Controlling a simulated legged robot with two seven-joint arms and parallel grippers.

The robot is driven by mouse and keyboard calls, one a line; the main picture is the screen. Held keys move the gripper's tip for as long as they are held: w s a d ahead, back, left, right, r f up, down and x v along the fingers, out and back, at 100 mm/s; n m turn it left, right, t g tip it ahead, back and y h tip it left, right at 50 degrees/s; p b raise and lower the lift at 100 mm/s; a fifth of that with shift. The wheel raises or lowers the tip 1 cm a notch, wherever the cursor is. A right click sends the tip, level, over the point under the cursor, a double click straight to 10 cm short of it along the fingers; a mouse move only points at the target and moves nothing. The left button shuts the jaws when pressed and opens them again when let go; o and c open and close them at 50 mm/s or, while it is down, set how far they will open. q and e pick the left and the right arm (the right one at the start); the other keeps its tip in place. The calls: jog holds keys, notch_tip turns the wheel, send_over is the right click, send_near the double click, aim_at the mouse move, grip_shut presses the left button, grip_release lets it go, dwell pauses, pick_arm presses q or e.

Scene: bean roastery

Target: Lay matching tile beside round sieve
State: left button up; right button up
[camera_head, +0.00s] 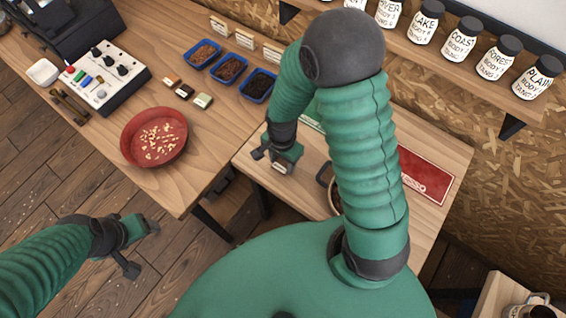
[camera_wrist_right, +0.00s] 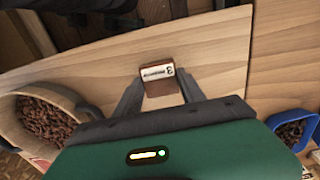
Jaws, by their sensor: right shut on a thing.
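My right gripper (camera_head: 276,164) is shut on a small brown tile with a white label (camera_wrist_right: 158,76), low over the right table. Whether the tile touches the wood, I cannot tell. In the wrist view a pale-rimmed round container of brown beans (camera_wrist_right: 12,107) lies to the left, apart from the tile. In the head view my right arm mostly hides it. A red round dish with pale beans (camera_head: 132,147) sits on the left table. I cannot tell which round vessel is the sieve. Several small tiles (camera_head: 185,91) lie near it. My left gripper (camera_head: 143,248) is open and empty over the floor.
Blue trays of beans (camera_head: 229,68) with cards behind stand on the left table, beside a control panel (camera_head: 103,77). A red mat (camera_head: 425,174) lies at the right table's right end. Labelled jars (camera_head: 460,40) line the shelf. Bare wood (camera_wrist_right: 215,50) surrounds the held tile.

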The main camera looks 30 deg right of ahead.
aim_at(281, 165)
jog(key=shift+s+a+f, duration=0.15)
jog(key=shift+a+f, duration=0.25)
jog(key=shift+f, duration=0.35)
jog(key=shift+a+f, duration=0.15)
jog(key=shift+a, duration=0.25)
jog(key=shift+d+f, duration=0.1)
jog(key=shift+d, duration=0.1)
jog(key=o, duration=1.1)
jog(key=shift+d, duration=0.25)
jog(key=o, duration=0.3)
jog(key=shift+d+f, duration=0.1)
jog(key=shift+d, duration=0.15)
jog(key=shift+a+r, duration=0.2)
jog(key=shift+a, duration=0.15)
pick_arm(q)
jog(key=shift+a+r+p, duration=0.4)
jog(key=shift+a+p, duration=0.05)
jog(key=shift+p, duration=0.1)
pick_arm(e)
jog(key=s+r+n+t, duration=0.1)
jog(key=r+n, duration=0.3)
jog(key=r, duration=0.1)
jog(key=s+a+r+n, duration=0.1)
jog(key=r+n, duration=0.3)
jog(key=n, duration=0.1)
jog(key=s+r+n+t, duration=0.1)
jog(key=r+n, duration=0.3)
jog(key=r, duration=0.1)
jog(key=shift+a+r+t, duration=0.3)
jog(key=shift+a, duration=0.05)
